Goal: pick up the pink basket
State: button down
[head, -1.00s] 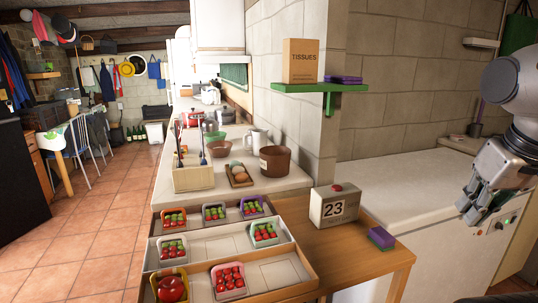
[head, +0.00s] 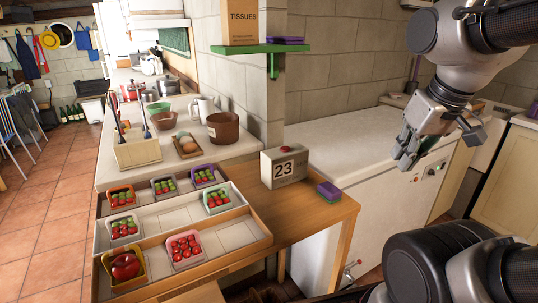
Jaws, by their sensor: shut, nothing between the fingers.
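The pink basket (head: 184,263) sits in the front row of the stepped wooden tray stand (head: 228,246) and holds several red fruits. The yellow basket (head: 117,284) with one large red fruit is left of it in the same row, with a gap between them. My gripper (head: 403,160) is shut and empty at the right, in front of the white chest, well apart from the baskets. Its fingers point down and left.
Behind are a white basket (head: 124,236), a teal basket (head: 217,208), and orange, grey and purple baskets. A green shelf (head: 262,48) juts from the wall.

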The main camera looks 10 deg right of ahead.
aim_at(184, 251)
jog(key=l+u, duration=0.15)
jog(key=u, duration=0.25)
jog(key=l+u, duration=0.1)
jog(key=u, duration=0.3)
jog(key=l+u, duration=0.1)
jog(key=u, duration=0.25)
jog(key=k, duration=0.05)
